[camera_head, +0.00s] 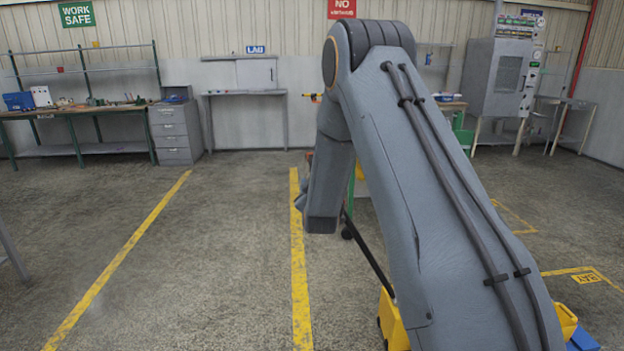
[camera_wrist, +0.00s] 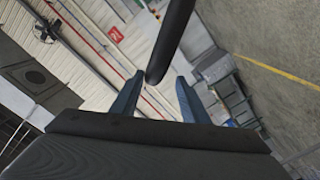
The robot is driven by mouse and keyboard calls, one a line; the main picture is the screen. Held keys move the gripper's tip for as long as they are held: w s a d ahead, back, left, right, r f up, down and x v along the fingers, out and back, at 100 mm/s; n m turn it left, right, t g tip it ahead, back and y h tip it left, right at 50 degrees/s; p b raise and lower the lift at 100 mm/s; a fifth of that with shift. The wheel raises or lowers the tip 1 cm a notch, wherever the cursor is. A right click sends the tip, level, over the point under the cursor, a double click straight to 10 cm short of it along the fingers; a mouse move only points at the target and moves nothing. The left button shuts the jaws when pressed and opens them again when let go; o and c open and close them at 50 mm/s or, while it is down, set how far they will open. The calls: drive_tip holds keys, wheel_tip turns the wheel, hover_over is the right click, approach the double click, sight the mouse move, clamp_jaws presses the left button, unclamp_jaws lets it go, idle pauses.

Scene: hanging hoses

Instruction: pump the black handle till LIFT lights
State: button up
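The black handle (camera_head: 368,255) slants up and left from a yellow body (camera_head: 393,323) in the head view, partly covered by my arm. In the wrist view the black handle (camera_wrist: 173,38) comes in from the top, and its rounded end lies near the gap between my fingertips. My gripper (camera_wrist: 161,84) has its two blue-grey fingers apart, with the handle end closer to the left finger. I cannot tell whether it touches that finger. My gripper is hidden behind my arm in the head view. No light marked LIFT can be made out.
A workbench (camera_head: 75,112) and a grey drawer cabinet (camera_head: 175,132) stand at the back left. A grey machine (camera_head: 497,78) stands at the back right. Yellow floor lines (camera_head: 120,255) mark the concrete. The floor on the left is mostly clear. A blue object (camera_head: 583,341) shows at the lower right.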

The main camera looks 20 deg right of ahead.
drive_tip(key=p+v, duration=0.2)
drive_tip(key=v, duration=0.7)
drive_tip(key=shift+p, duration=0.4)
drive_tip(key=shift+w+a, duration=0.1)
idle(0.8)
drive_tip(key=s+a+f+m+g+y, duration=0.1)
drive_tip(key=s+a+f+g+y, duration=0.15)
drive_tip(key=s+g, duration=0.35)
drive_tip(key=s+a+f+m+g+y, duration=0.1)
drive_tip(key=s+a+f+m+g, duration=0.2)
drive_tip(key=s, duration=0.6)
drive_tip(key=s+a+r+m+g, duration=0.1)
drive_tip(key=s+g, duration=0.6)
drive_tip(key=s, duration=1.6)
drive_tip(key=shift+s+a+r+m+g, duration=0.2)
drive_tip(key=shift+a+m+g, duration=0.15)
drive_tip(key=shift+a, duration=0.3)
drive_tip(key=shift+y, duration=0.25)
drive_tip(key=shift+c, duration=1.1)
drive_tip(key=shift+a, duration=0.15)
